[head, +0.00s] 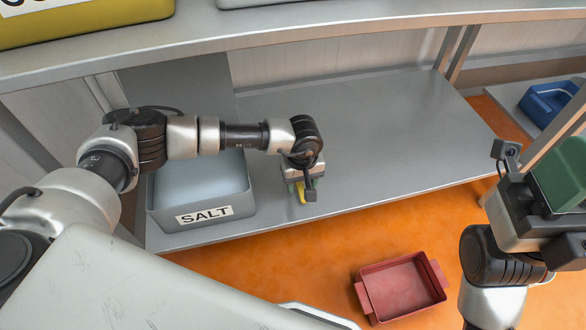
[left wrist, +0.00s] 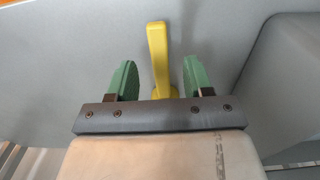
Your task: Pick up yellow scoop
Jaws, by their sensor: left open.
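The yellow scoop (left wrist: 158,55) shows in the left wrist view, its handle standing between the two green fingers of my left gripper (left wrist: 160,80). The gripper is open, with gaps on both sides of the handle. The scoop's lower part is hidden behind the gripper body. In the head view, my left gripper (head: 302,190) points down over the grey shelf, and a little yellow of the scoop (head: 301,192) shows by the fingers. My right gripper (head: 545,190) is at the right edge; its fingertips are not clear.
A red tray (head: 402,287) is on the orange floor. A blue bin (head: 548,100) sits at the far right. The shelf to the right is clear.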

